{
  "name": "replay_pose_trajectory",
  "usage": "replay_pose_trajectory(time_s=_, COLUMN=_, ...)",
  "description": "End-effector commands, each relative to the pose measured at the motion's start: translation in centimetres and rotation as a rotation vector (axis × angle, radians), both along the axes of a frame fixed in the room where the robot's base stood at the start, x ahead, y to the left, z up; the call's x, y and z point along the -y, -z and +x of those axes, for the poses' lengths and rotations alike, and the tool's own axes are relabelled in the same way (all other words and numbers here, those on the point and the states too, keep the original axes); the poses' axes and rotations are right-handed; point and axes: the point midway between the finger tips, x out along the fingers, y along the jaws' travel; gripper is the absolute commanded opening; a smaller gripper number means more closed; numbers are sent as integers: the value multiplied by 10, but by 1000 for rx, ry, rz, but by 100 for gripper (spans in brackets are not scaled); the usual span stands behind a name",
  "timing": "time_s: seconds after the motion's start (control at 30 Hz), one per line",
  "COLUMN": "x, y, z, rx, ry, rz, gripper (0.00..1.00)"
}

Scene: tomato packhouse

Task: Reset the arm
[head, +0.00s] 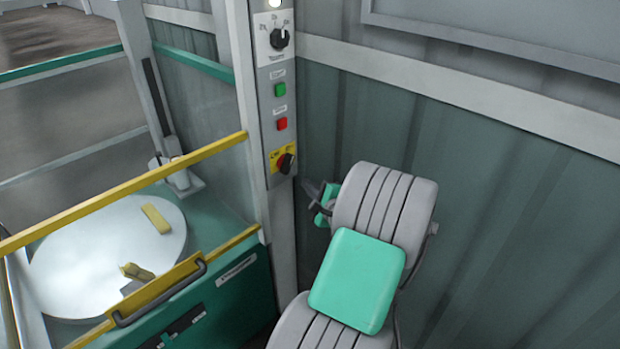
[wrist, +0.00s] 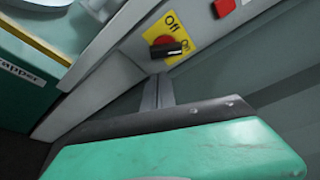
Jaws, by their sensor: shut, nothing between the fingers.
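My arm (head: 395,200) is grey with green covers and is folded in front of the right-hand wall. My gripper (head: 312,190) shows small and dark at the left end of the arm, just below and right of the control column, partly hidden by the arm. In the wrist view my gripper (wrist: 166,90) shows as grey fingers past the dark edge of the green cover; they are together and empty. A red rotary switch with a black handle on a yellow plate (head: 284,160) is close above the gripper; it also shows in the wrist view (wrist: 168,48), apart from the fingers.
The control column (head: 262,100) carries a selector knob (head: 279,39), a green button (head: 280,90) and a red button (head: 282,124). At left, a round white table (head: 75,255) holds yellow pieces behind a yellow rail (head: 120,190). The corrugated wall (head: 500,200) is close at right.

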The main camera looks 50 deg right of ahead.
Motion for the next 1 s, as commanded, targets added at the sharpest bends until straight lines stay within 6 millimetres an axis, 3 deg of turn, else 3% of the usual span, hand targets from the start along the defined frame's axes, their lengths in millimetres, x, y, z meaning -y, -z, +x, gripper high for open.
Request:
replay_pose_trajectory(time_s=0.2, x=-6, y=-3, z=-12, rx=0, ry=1, rz=0, gripper=0)
replay_pose_trajectory(time_s=0.5, x=-4, y=-3, z=-14, rx=0, ry=5, rz=-1, gripper=0)
replay_pose_trajectory(time_s=0.57, x=-5, y=-3, z=-13, rx=-2, ry=2, rz=-2, gripper=0)
replay_pose_trajectory(time_s=0.67, x=-21, y=-7, z=1, rx=-47, ry=-53, rz=-40, gripper=0)
replay_pose_trajectory(time_s=0.77, x=-71, y=-13, z=35, rx=-179, ry=-217, rz=-160, gripper=0)
replay_pose_trajectory(time_s=0.87, x=-154, y=-20, z=67, rx=-381, ry=-483, rz=-379, gripper=0)
replay_pose_trajectory(time_s=0.93, x=-217, y=-25, z=73, rx=-531, ry=-692, rz=-571, gripper=0)
replay_pose_trajectory(time_s=1.0, x=-272, y=-31, z=63, rx=-664, ry=-889, rz=-763, gripper=0)
